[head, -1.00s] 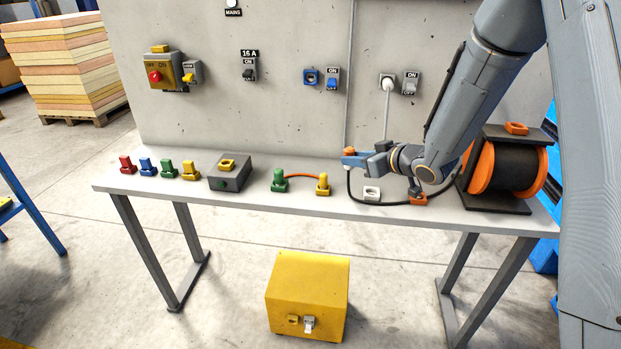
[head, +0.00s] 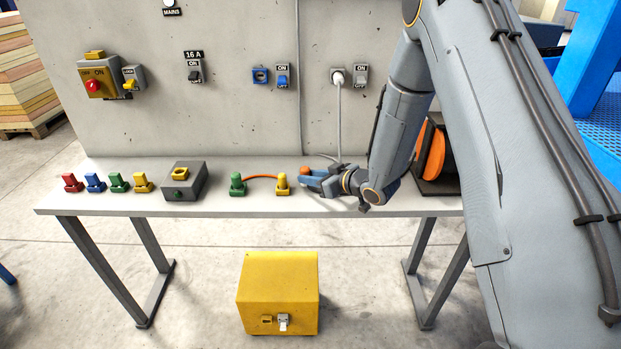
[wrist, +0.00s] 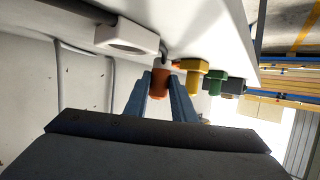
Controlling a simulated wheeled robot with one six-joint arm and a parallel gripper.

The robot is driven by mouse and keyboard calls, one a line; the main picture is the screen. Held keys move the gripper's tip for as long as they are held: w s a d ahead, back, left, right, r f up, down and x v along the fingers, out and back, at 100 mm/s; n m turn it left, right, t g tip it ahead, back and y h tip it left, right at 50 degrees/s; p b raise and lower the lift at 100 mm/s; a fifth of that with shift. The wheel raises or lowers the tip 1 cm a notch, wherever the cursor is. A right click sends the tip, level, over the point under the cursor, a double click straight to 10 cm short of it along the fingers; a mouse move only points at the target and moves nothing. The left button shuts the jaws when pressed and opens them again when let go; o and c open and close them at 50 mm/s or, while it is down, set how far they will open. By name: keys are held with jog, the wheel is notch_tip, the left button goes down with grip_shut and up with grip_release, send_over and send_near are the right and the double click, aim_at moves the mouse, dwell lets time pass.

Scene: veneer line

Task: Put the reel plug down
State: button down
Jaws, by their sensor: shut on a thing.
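The reel plug (head: 305,171) is orange and held between the fingers of my gripper (head: 312,179), just right of a yellow plug (head: 282,186) at the bench. In the wrist view the reel plug (wrist: 159,84) sits between the two blue-grey fingertips (wrist: 160,88). The wrist picture is upside down, with the bench top (wrist: 205,25) above. I cannot tell whether the plug touches the bench. Its cable is mostly hidden by my arm. The orange cable reel (head: 433,160) stands at the bench's right end, partly behind my arm.
A green plug (head: 237,184) joins the yellow one by an orange lead. A white ring-shaped block (wrist: 128,38) lies near my gripper in the wrist view. The wall with switches (head: 230,120) rises behind the bench.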

jog(key=shift+f, duration=0.45)
jog(key=shift+f, duration=0.2)
jog(key=c, duration=1.5)
grip_release()
jog(key=shift+r, duration=0.1)
